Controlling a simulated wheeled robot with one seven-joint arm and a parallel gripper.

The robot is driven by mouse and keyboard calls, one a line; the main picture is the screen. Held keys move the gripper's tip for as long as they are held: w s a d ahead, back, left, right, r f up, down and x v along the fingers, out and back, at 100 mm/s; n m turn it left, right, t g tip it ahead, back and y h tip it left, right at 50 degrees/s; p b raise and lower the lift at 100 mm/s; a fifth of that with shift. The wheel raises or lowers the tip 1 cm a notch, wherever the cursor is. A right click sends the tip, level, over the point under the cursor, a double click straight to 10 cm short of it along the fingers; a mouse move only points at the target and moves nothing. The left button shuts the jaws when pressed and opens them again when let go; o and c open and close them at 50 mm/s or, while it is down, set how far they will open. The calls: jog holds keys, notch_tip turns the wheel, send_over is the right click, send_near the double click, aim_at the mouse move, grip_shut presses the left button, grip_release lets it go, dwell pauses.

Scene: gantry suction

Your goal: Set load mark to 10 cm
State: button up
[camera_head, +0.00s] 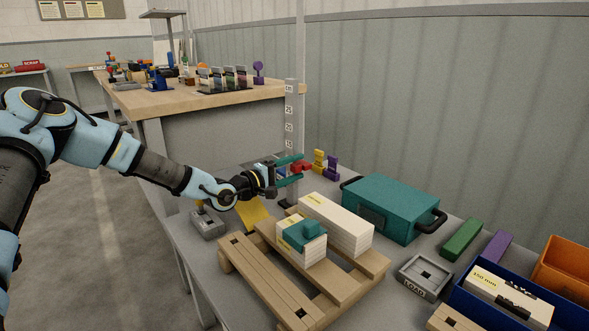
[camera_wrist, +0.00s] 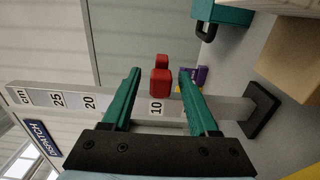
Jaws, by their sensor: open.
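The load mark is a red slider (camera_head: 300,167) on an upright grey post (camera_head: 291,112) with centimetre labels. In the wrist view the post (camera_wrist: 68,99) lies sideways, with 25, 20 and 10 readable. The red slider (camera_wrist: 160,83) stands out from it, level with the 10 label (camera_wrist: 156,107). My gripper (camera_head: 299,168) is open at the post. In the wrist view its teal fingers (camera_wrist: 159,76) lie on either side of the slider, with a gap on each side. The left finger hides part of the scale between 20 and 10.
A wooden pallet (camera_head: 272,287) with white boxes (camera_head: 337,225) stands in front of the post. A teal case (camera_head: 392,205) is to the right. Yellow and purple pieces (camera_head: 332,167) stand just behind the post. A grey LOAD box (camera_head: 424,277) sits at the front right.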

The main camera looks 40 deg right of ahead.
jog(key=a+p, duration=0.1)
jog(key=a, duration=0.9)
jog(key=shift+w+a, duration=0.3)
jog(key=shift+a, duration=0.1)
jog(key=shift+a, duration=0.1)
